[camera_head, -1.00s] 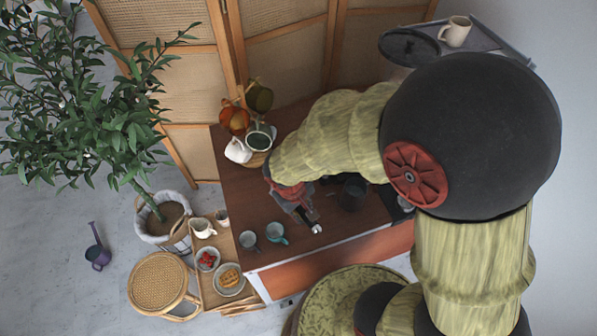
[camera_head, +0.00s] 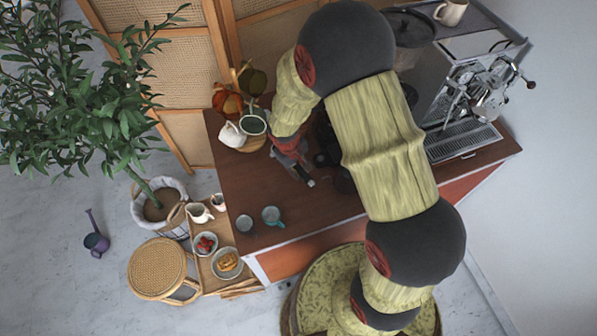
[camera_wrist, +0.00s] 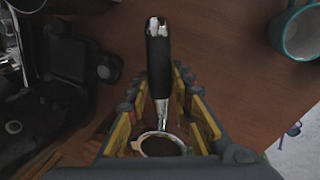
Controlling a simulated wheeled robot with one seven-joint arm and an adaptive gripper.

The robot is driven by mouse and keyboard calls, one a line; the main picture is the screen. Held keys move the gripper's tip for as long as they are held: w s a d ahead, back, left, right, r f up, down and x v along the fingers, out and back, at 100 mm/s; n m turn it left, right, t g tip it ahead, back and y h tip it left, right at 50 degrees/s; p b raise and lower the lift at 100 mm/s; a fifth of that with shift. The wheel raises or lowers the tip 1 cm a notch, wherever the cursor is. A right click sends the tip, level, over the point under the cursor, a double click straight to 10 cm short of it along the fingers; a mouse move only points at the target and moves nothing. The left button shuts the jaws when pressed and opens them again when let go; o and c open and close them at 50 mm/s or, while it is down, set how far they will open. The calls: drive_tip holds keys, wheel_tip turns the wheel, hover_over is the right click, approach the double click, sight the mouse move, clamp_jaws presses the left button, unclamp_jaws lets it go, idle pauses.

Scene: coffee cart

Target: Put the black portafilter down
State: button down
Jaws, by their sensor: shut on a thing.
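My gripper (camera_wrist: 160,105) is shut on the black portafilter (camera_wrist: 157,60). In the wrist view the portafilter's black handle points away from the jaws, and its metal neck and round basket lie between the yellow finger pads. In the head view my gripper (camera_head: 289,152) is over the left half of the brown counter (camera_head: 230,185). The silver end of the portafilter's handle (camera_head: 310,183) shows below it, pointing toward the front edge. I cannot tell whether the portafilter touches the counter.
A teal cup (camera_head: 272,216) and a grey cup (camera_head: 244,223) stand near the front left edge. A round wooden board (camera_head: 255,143) with a white jug (camera_head: 232,134) is behind. Dark items (camera_wrist: 75,55) lie close left in the wrist view. The espresso machine (camera_head: 465,100) stands right.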

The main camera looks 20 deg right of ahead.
sight(299, 172)
drive_tip(key=shift+w+d+f, duration=0.2)
drive_tip(key=shift+w+f, duration=0.3)
drive_tip(key=shift+f, duration=1.55)
drive_tip(key=shift+f, duration=0.1)
drive_tip(key=c, duration=1.7)
unclamp_jaws()
drive_tip(key=shift+o, duration=0.7)
